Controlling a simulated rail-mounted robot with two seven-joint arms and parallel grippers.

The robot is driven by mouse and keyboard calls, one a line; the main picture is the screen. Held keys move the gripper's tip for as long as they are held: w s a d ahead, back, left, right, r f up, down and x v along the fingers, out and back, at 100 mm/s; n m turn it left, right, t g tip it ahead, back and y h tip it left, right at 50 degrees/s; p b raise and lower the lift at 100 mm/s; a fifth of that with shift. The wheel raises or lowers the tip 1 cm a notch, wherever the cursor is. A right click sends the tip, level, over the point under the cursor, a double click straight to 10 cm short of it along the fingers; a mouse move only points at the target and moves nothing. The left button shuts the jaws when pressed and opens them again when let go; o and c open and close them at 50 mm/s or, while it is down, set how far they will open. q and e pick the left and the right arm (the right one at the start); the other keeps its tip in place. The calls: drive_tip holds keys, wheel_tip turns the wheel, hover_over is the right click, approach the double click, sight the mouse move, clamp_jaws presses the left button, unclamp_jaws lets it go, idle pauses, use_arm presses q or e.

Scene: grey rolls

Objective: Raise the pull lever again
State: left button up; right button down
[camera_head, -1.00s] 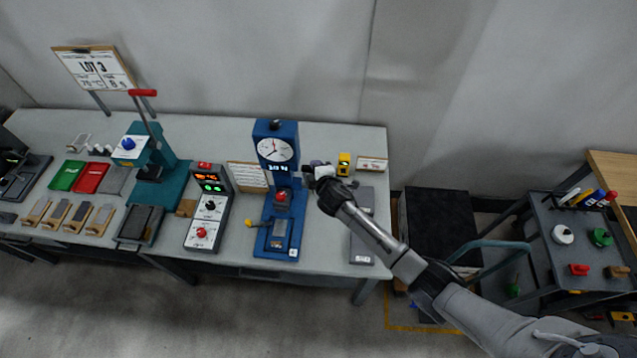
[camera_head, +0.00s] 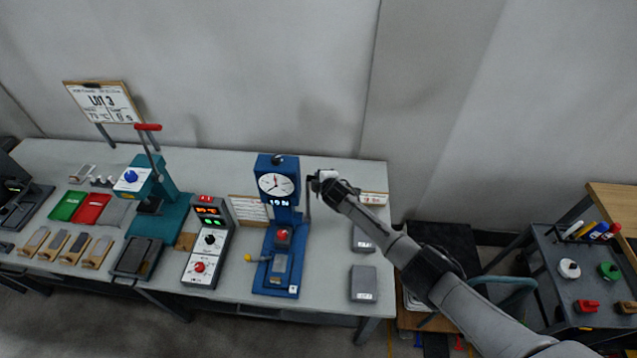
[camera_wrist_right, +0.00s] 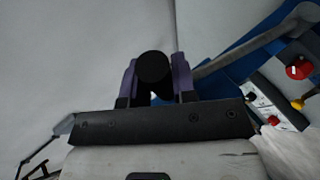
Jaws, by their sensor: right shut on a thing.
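The blue press (camera_head: 270,162) with a round dial stands on the bench in the middle of the head view. Its grey pull lever (camera_head: 308,202) stands nearly upright on its right side. My right gripper (camera_head: 318,181) is at the lever's top end, about level with the dial. In the right wrist view the purple fingers (camera_wrist_right: 154,77) are shut on the lever's round black knob (camera_wrist_right: 153,68). The grey lever bar (camera_wrist_right: 245,48) runs from there to the upper right. My left gripper is not in view.
Grey blocks (camera_head: 364,284) lie at the bench's right end. A trolley (camera_head: 560,292) stands at the right.

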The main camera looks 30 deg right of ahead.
drive_tip(key=shift+d+f, duration=0.1)
drive_tip(key=shift+d, duration=0.05)
drive_tip(key=c, duration=1.3)
unclamp_jaws()
drive_tip(key=shift+c, duration=0.2)
drive_tip(key=shift+o, duration=0.8)
drive_tip(key=shift+w, duration=0.15)
drive_tip(key=shift+o, duration=1.2)
drive_tip(key=shift+s+r, duration=0.3)
drive_tip(key=shift+s, duration=0.05)
drive_tip(key=p+v, duration=0.1)
drive_tip(key=v, duration=1.2)
drive_tip(key=shift+a, duration=0.2)
